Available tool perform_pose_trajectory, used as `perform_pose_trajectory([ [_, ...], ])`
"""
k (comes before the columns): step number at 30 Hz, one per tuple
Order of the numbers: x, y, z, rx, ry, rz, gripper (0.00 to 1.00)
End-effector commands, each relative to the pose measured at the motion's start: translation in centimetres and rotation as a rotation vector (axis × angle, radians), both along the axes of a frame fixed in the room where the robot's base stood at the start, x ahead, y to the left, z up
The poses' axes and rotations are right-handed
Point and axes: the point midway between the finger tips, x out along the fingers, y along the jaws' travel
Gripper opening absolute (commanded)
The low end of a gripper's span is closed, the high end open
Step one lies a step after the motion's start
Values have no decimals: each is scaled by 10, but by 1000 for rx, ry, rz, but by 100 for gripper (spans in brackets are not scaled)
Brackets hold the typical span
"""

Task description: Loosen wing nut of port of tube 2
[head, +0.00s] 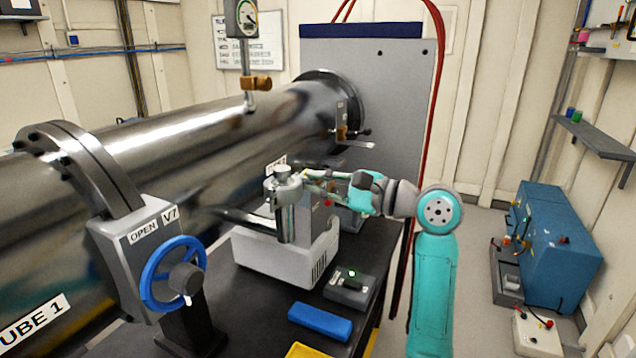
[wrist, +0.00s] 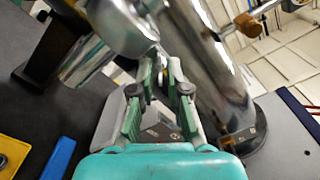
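The big steel tube (head: 215,140) runs from lower left to the grey panel at the back. A short upright metal cylinder with a round cap (head: 284,174) stands at its near side; I cannot tell for certain that it is the port. A rounded metal part also shows at the top of the wrist view (wrist: 120,28). My gripper (head: 308,174) is right of the cap, pointing left toward it.
A valve marked V7 with a blue handwheel (head: 174,274) stands in front. On the black table (head: 252,318) are a pale grey pump-like box (head: 275,255), a small dark box (head: 350,288) and a blue block (head: 320,321). Red hoses (head: 440,80) hang behind my arm.

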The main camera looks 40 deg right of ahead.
Motion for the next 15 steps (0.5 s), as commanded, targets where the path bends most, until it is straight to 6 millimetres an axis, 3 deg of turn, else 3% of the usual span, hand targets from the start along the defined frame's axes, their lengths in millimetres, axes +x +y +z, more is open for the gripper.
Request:
perform_pose_trajectory([
  [5,0,0,0,0,0,0,15],
  [8,0,0,0,0,0,0,0],
  [15,0,0,0,-1,0,0,0],
])
